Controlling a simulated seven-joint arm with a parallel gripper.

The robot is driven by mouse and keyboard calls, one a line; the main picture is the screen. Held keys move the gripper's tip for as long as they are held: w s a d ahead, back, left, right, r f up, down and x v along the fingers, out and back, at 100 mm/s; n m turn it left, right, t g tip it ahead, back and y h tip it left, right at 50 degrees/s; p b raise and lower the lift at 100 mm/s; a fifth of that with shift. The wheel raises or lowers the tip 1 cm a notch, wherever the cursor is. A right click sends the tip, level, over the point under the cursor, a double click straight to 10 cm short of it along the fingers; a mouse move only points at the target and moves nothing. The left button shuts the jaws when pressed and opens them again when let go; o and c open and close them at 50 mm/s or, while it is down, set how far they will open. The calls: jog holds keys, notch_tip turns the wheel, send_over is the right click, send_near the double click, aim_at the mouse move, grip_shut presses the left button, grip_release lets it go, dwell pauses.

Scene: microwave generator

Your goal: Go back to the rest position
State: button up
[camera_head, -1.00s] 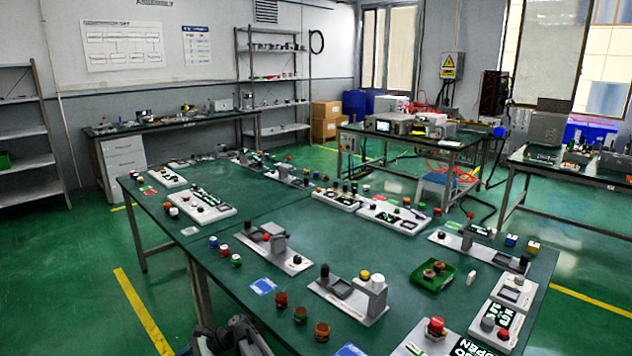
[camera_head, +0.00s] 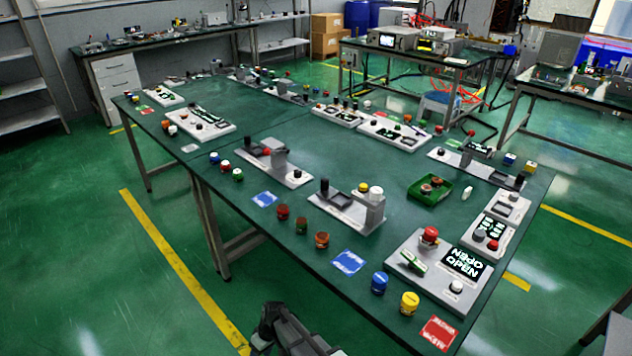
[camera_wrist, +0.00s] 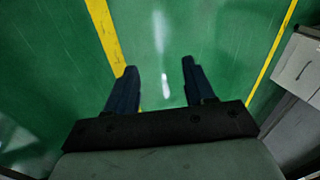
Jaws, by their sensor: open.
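My gripper (camera_wrist: 157,85) shows in the wrist view with its two dark fingers apart and nothing between them. Below it is only the green floor (camera_wrist: 160,30) with yellow lines. In the head view, part of my arm shows at the bottom middle, in front of the near edge of the green table (camera_head: 330,170). The fingertips cannot be made out there. My arm is apart from the things on the table.
On the table's near right stands a panel with a red button (camera_head: 430,234). Near its front edge are a blue cap (camera_head: 379,282), a yellow cap (camera_head: 409,303) and a red card (camera_head: 439,333). A green tray (camera_head: 422,199) lies farther back. The floor at left is clear.

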jog(key=s+d+f+m+g+h, duration=0.1)
jog(key=s+d+m, duration=0.3)
jog(key=s+d, duration=0.9)
jog(key=s+d+f+m+g+h, duration=0.1)
jog(key=s+d+m, duration=0.4)
jog(key=s+d, duration=0.8)
jog(key=d+g+h, duration=0.1)
jog(key=d+g, duration=0.1)
jog(key=d, duration=0.7)
jog(key=shift+s+m, duration=0.3)
jog(key=shift+s, duration=0.05)
